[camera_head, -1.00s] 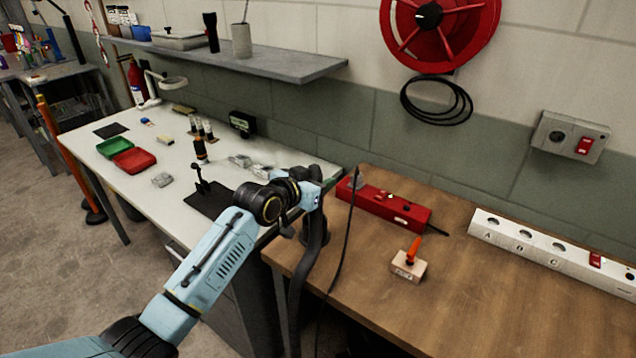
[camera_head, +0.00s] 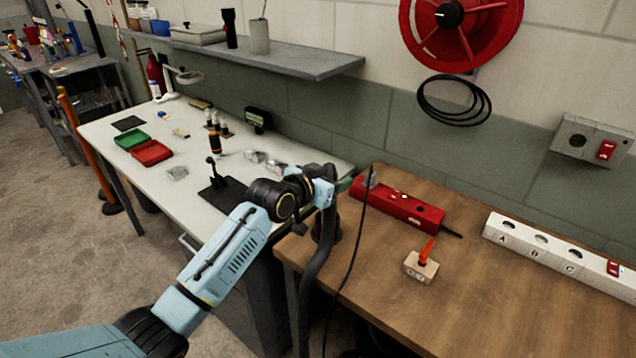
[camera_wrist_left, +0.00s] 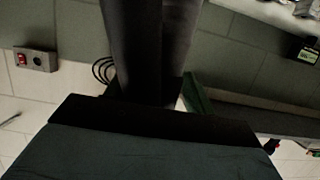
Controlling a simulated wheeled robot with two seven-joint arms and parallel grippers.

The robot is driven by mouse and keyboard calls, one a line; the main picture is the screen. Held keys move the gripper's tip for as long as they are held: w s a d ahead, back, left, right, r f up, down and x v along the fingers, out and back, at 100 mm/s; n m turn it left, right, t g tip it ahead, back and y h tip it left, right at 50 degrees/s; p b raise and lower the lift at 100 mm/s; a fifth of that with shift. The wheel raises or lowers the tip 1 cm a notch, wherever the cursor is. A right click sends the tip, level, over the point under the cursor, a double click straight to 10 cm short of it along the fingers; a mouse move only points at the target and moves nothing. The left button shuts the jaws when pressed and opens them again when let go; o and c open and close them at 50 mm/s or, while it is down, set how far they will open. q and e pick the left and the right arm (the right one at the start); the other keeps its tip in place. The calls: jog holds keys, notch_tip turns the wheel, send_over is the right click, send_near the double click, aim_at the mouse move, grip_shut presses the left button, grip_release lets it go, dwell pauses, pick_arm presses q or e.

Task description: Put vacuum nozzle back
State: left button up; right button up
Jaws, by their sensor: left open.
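I cannot make out the nozzle clearly there. My left gripper is open near the top of the hose, and the arm hides part of the bench behind it. In the left wrist view, dark upright shapes (camera_wrist_left: 150,45) fill the middle; I cannot tell whether they are fingers or hose. My right gripper is not in view.
The wooden table (camera_head: 470,310) holds a red box (camera_head: 400,204), a small block with an orange handle (camera_head: 422,262) and a white socket strip (camera_head: 545,248). A thin black cable (camera_head: 350,265) hangs before the table. The white bench (camera_head: 110,150) carries green and red trays.

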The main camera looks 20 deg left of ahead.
pick_arm(q)
jog(key=p+v, duration=0.1)
jog(key=v, duration=1)
jog(key=shift+s, duration=0.35)
jog(key=shift+r, duration=0.1)
dwell(0.8)
